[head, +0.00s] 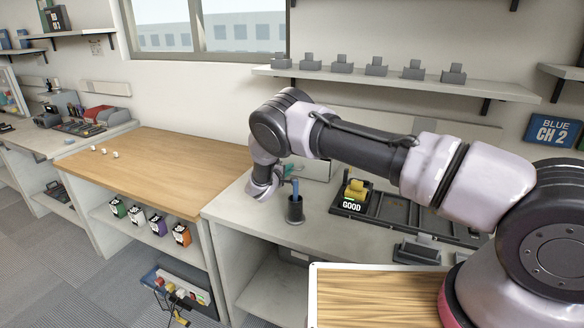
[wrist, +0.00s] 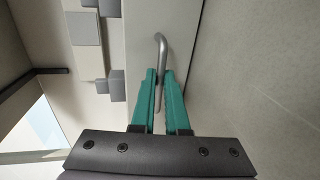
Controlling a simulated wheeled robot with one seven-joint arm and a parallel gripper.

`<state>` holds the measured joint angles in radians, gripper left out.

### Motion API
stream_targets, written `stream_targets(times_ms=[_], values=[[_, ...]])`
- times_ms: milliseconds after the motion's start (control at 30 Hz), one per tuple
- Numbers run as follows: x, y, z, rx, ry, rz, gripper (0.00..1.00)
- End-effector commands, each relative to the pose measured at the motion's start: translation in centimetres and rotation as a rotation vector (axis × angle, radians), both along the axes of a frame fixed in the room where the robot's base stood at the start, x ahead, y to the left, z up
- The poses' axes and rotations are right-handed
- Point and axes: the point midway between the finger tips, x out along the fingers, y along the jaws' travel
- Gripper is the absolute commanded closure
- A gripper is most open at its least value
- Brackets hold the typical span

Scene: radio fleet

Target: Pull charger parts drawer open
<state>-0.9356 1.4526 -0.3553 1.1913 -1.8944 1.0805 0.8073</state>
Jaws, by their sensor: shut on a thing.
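In the wrist view my gripper (wrist: 160,74) has its two teal fingers closed on a bent grey metal handle (wrist: 160,42). The handle's curved upper end shows beyond the fingertips. It is fixed to a pale panel (wrist: 140,20), which appears to be the drawer front. No label on it is readable. In the head view my arm reaches across to the grey bench, and my wrist hides most of the gripper. A pale box-like unit (head: 318,168) shows partly behind the arm there. How far the drawer stands out cannot be told.
A dark cup with a blue item (head: 295,209) stands just below my wrist. A black tray (head: 395,213) with a yellow radio (head: 355,190) and a GOOD label lies to the right. A wooden counter (head: 150,170) is at left. A shelf of grey chargers (head: 400,82) hangs above.

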Motion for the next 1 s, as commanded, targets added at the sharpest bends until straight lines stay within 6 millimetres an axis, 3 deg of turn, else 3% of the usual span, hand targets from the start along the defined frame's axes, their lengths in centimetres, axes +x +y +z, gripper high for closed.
stream_targets(times_ms=[100, 300, 467, 767, 800, 833, 867, 1000], values=[[-3.7, 1.7, 0.0, -0.003, 0.004, 0.011, 1.00], [-8.2, 3.3, -0.1, -0.002, 0.004, 0.009, 1.00], [-9.6, 3.7, 0.0, -0.001, 0.002, 0.006, 1.00], [-9.7, 3.6, -0.1, 0.000, 0.002, 0.004, 1.00], [-9.7, 3.6, 0.0, 0.000, 0.002, 0.004, 0.76], [-9.7, 3.6, -0.1, 0.000, 0.002, 0.004, 0.65], [-9.7, 3.6, -0.1, 0.000, 0.002, 0.004, 0.60], [-9.7, 3.6, 0.0, -0.001, 0.001, 0.004, 0.60]])
